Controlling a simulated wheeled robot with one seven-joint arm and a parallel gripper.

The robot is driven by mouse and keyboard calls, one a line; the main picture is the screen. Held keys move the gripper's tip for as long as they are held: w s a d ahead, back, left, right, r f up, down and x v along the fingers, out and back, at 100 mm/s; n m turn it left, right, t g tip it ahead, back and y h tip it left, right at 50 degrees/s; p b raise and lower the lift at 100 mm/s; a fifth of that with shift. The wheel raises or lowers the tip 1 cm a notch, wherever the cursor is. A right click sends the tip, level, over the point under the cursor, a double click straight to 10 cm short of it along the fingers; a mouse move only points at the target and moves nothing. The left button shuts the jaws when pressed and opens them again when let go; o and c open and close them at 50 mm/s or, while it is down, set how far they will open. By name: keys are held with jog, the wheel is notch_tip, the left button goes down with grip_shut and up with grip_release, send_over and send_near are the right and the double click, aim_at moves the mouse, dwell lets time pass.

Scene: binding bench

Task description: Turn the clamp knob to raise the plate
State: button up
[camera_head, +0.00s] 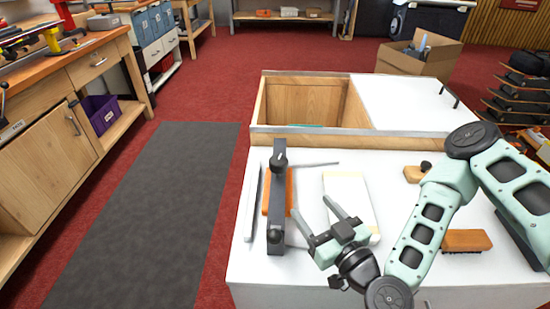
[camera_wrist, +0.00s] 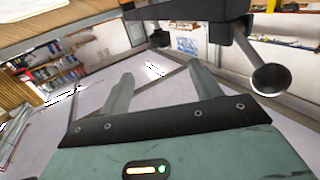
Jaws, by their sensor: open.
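A dark clamp (camera_head: 277,200), a long bar with upright ends, stands on the white bench top over an orange piece (camera_head: 290,190). In the wrist view its dark bar (camera_wrist: 185,10) crosses the top, with a metal rod ending in a round grey knob (camera_wrist: 271,79) at right. A smaller dark round part (camera_wrist: 158,38) hangs below the bar. My gripper (camera_head: 311,207) is open and empty, just right of the clamp; its fingers also show in the wrist view (camera_wrist: 160,80), apart from the knob. I cannot tell which part is the plate.
A pale block (camera_head: 350,195) lies beneath and beyond my gripper. A thin strip (camera_head: 253,203) lies left of the clamp. An orange-brown block (camera_head: 467,240) and a small wooden piece with a dark knob (camera_head: 415,173) lie at right. An open wooden bin (camera_head: 305,100) is behind.

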aim_at(283, 170)
jog(key=b+x, duration=0.9)
jog(key=x, duration=0.8)
jog(key=shift+r, duration=0.15)
dwell(0.3)
jog(key=c, duration=1)
